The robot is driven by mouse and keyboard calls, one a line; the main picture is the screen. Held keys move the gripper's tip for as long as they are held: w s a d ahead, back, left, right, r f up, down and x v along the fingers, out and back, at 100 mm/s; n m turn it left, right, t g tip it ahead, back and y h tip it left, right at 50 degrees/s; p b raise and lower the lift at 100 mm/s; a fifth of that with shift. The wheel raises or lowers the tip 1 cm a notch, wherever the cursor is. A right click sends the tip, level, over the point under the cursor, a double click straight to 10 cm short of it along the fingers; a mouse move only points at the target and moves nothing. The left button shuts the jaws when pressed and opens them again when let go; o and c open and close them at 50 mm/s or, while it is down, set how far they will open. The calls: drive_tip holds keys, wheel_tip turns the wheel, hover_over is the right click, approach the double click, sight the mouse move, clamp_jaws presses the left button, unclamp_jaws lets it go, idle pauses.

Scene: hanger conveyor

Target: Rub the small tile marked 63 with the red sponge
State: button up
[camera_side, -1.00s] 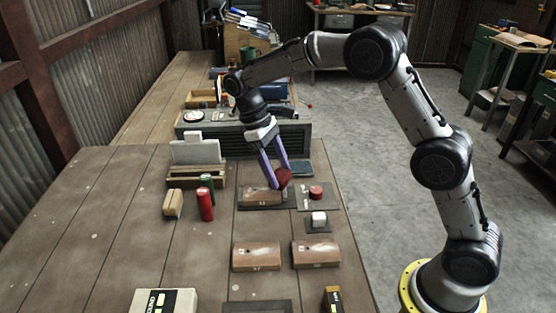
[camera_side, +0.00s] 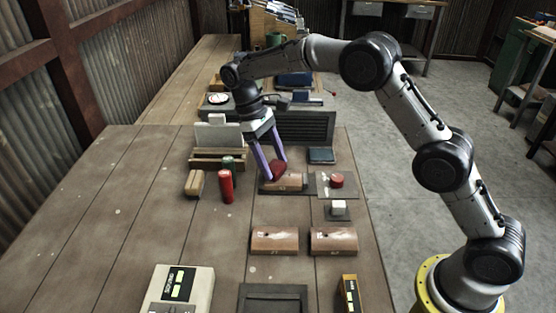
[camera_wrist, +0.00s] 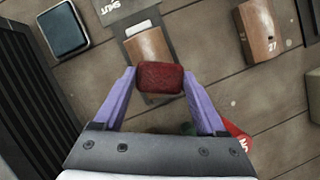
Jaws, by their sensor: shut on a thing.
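My gripper (camera_side: 266,168) has two purple fingers shut on the red sponge (camera_side: 278,168). In the wrist view, the gripper (camera_wrist: 160,82) grips the sponge (camera_wrist: 160,77) from both sides. A brown curved tile (camera_side: 290,184) lies on a dark plate under the sponge. The tile shows in the wrist view (camera_wrist: 150,45), partly hidden by the sponge. I cannot tell whether sponge and tile touch. Two similar tiles stand nearer the front, a left one (camera_side: 274,240) and a right one (camera_side: 334,241). I cannot read 63 on any tile; one in the wrist view (camera_wrist: 260,28) seems marked 27.
A red cylinder (camera_side: 226,186) and a tan block (camera_side: 194,184) stand left of the gripper. A red button (camera_side: 337,181) and a white block (camera_side: 338,207) are to the right. A dark ribbed box (camera_side: 303,127) stands behind.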

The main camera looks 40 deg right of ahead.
drive_tip(key=shift+s+d, duration=2.4)
wheel_tip(320, 180, up, 8)
drive_tip(key=shift+w+a, duration=0.1)
